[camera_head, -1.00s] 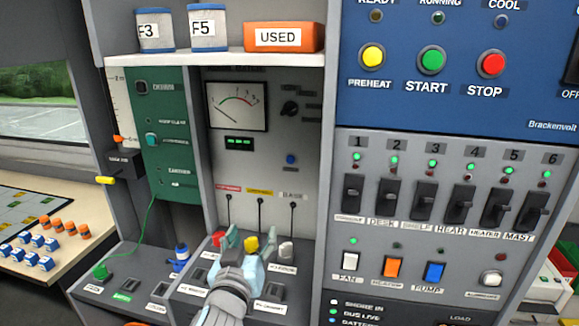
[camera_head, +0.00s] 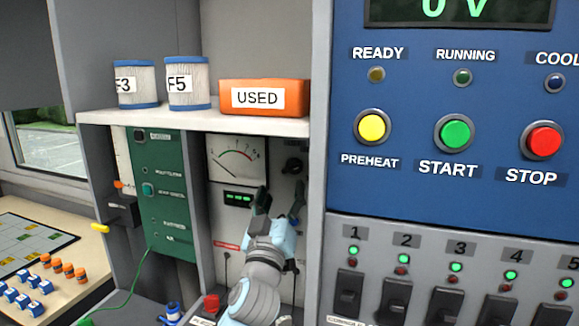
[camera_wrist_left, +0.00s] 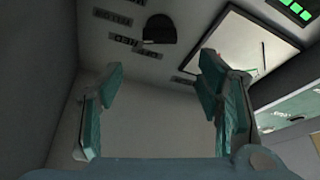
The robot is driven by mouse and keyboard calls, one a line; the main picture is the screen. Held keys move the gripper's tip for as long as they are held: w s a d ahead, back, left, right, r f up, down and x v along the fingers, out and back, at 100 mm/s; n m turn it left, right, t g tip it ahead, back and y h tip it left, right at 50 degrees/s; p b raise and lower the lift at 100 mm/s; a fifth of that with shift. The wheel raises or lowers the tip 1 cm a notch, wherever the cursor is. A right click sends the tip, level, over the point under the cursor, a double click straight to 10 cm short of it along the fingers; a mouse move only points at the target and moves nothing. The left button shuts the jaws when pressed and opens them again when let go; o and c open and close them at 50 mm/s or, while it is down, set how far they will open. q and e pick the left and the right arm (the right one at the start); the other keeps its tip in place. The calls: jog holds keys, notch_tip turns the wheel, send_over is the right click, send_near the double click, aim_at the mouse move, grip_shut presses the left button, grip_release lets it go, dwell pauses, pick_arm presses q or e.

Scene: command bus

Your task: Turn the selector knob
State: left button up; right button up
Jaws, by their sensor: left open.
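The selector knob (camera_head: 293,166) is a small black knob on the grey meter panel, right of the analog meter (camera_head: 237,158). In the left wrist view the knob (camera_wrist_left: 159,29) shows as a dark rounded shape with small labels around it, beyond the fingertips. My left gripper (camera_head: 279,202) is open and empty, below the knob and in front of the panel. Its two teal-padded fingers also show in the left wrist view (camera_wrist_left: 160,72), spread apart with a gap between them and the knob. The gripper hides part of the lower panel. My right gripper is not in view.
A shelf (camera_head: 195,121) above the panel holds two filter canisters (camera_head: 187,82) and an orange box (camera_head: 264,97) marked USED. A blue control panel (camera_head: 450,110) with coloured buttons stands to the right, with black switches (camera_head: 404,296) below. A red plug (camera_head: 211,304) sits below the panel.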

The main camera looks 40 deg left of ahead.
aim_at(290, 169)
pick_arm(q)
jog(key=x, duration=0.3)
jog(key=p+x, duration=0.1)
jog(key=x, duration=0.2)
jog(key=f+x, duration=0.1)
jog(key=x, duration=0.2)
jog(key=shift+w+d+p, duration=0.15)
jog(key=shift+w+p, duration=0.15)
jog(key=shift+s+r, duration=0.2)
jog(key=shift+s, duration=0.2)
jog(key=shift+c, duration=0.2)
jog(key=shift+w, duration=0.1)
jog(key=c, duration=1.1)
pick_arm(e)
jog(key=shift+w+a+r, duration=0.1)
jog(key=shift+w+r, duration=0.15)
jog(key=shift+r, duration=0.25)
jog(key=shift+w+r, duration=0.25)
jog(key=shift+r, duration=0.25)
